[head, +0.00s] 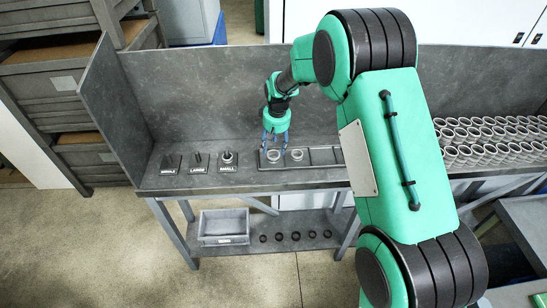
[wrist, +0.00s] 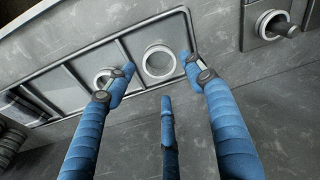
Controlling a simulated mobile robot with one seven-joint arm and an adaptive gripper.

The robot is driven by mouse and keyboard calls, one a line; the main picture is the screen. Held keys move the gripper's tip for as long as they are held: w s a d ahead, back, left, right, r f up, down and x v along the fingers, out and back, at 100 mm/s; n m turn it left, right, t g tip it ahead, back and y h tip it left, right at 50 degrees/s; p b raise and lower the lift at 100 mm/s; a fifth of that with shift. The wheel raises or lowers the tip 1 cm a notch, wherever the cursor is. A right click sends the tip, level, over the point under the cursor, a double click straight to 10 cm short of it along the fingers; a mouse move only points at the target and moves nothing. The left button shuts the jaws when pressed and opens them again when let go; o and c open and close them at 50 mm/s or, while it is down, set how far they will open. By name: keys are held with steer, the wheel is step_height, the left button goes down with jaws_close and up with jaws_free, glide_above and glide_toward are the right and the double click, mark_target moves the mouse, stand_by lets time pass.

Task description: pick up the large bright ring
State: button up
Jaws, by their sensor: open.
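Two bright metal rings lie in a shallow divided tray (head: 325,165) on the grey bench. The larger-looking bright ring (wrist: 145,63) lies between my fingertips in the wrist view; in the head view it is the left ring (head: 273,161). The smaller-looking ring (wrist: 98,80) lies in the neighbouring compartment, to its right in the head view (head: 297,160). My gripper (head: 272,148) points down above the larger ring. Its blue fingers are spread and empty in the wrist view (wrist: 158,64). A gap between fingertips and ring cannot be judged exactly.
Labelled post stations stand left of the tray; the one marked small (head: 227,166) carries a ring on its post. Many metal rings (head: 490,140) stand in rows at the right. Back and side panels (head: 190,95) enclose the bench. A grey bin (head: 224,226) and several dark rings sit below.

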mark_target(274, 152)
steer(key=shift+w+a+f+b, duration=0.1)
steer(key=shift+f+b, duration=0.05)
steer(key=shift+f, duration=1.1)
steer(key=shift+w+f+b, duration=0.1)
steer(key=shift+f+b, duration=0.05)
steer(key=shift+f, duration=1.1)
steer(key=c, duration=1)
steer(key=shift+c, duration=0.2)
steer(key=shift+r, duration=0.15)
steer(key=shift+r, duration=0.5)
step_height(274, 152, up, 2)
steer(key=shift+r, duration=0.1)
steer(key=s+d+r+p, duration=0.1)
steer(key=s+d, duration=0.2)
steer(key=s, duration=1.2)
steer(key=shift+s+r, duration=0.3)
steer(key=shift+s, duration=0.1)
